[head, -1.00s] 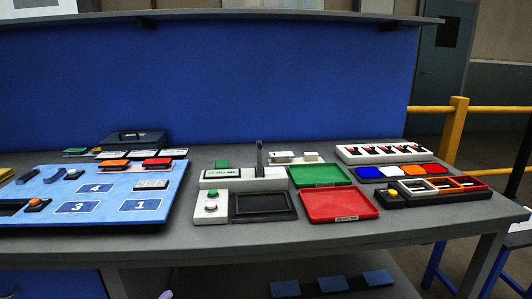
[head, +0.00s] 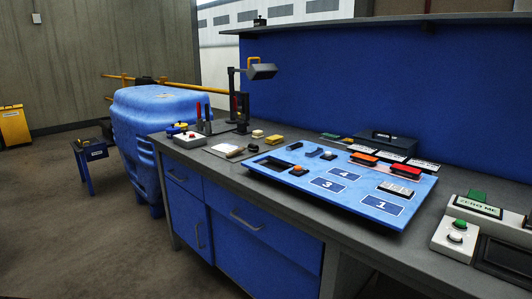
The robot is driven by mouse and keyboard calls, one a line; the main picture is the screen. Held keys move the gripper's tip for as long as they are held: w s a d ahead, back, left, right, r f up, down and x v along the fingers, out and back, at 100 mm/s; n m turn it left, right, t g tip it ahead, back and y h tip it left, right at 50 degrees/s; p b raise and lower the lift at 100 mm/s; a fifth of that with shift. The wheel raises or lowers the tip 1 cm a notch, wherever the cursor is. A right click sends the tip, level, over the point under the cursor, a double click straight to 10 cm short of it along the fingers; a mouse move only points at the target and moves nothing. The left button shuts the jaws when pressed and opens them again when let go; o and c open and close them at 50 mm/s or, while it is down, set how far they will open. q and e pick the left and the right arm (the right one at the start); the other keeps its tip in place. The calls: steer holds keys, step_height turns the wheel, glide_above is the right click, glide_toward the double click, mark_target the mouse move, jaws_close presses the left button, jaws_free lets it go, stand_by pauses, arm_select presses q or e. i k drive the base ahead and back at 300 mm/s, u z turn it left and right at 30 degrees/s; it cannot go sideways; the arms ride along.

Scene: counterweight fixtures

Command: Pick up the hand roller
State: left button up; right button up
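Neither of my grippers is in the head view.
The grey bench (head: 217,168) carries a blue numbered board (head: 355,205), a black lamp (head: 262,71), upright red-handled tools (head: 203,118) and a white button box (head: 190,139). A blue bin (head: 160,115) stands at the bench's left end. Open floor lies at left.

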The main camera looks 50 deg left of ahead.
mark_target(255, 149)
steer(key=z, duration=0.1)
steer(key=k, duration=0.4)
steer(key=u, duration=0.7)
steer(key=i, duration=0.35)
steer(key=u, duration=1.1)
